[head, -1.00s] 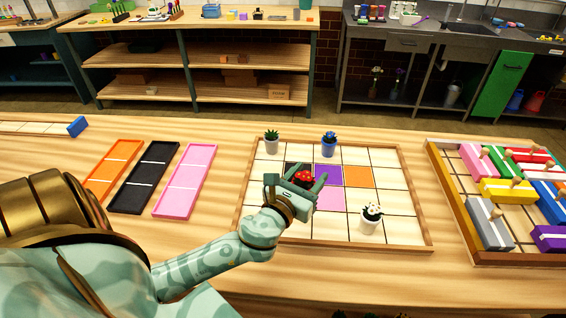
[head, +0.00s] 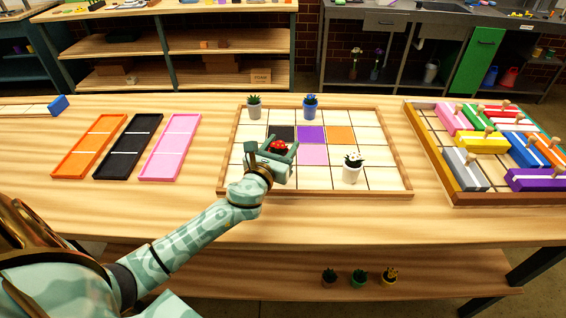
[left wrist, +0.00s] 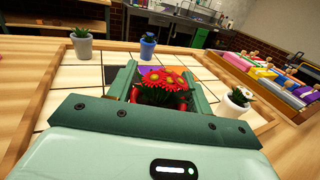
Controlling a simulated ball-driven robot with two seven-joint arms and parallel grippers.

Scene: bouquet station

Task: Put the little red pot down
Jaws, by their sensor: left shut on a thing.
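The little red pot (left wrist: 162,98) with red flowers sits between the fingers of my left gripper (head: 281,149), which is shut on it. In the head view the pot shows only as a small red patch between the fingers, over the wooden-framed grid board (head: 226,160). A black square (head: 281,132) lies just behind it, a purple square (head: 311,134) to its upper right, a pink square (head: 314,155) to its right and an orange square (head: 341,134) farther right. I cannot tell whether the pot touches the board. My right gripper is out of view.
On the board stand a grey pot (head: 254,108), a blue pot (head: 310,107) and a white pot (head: 351,170). Orange, black and pink trays (head: 170,148) lie left. A crate of coloured blocks (head: 428,150) is right. Several small pots (head: 359,278) sit on the shelf below.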

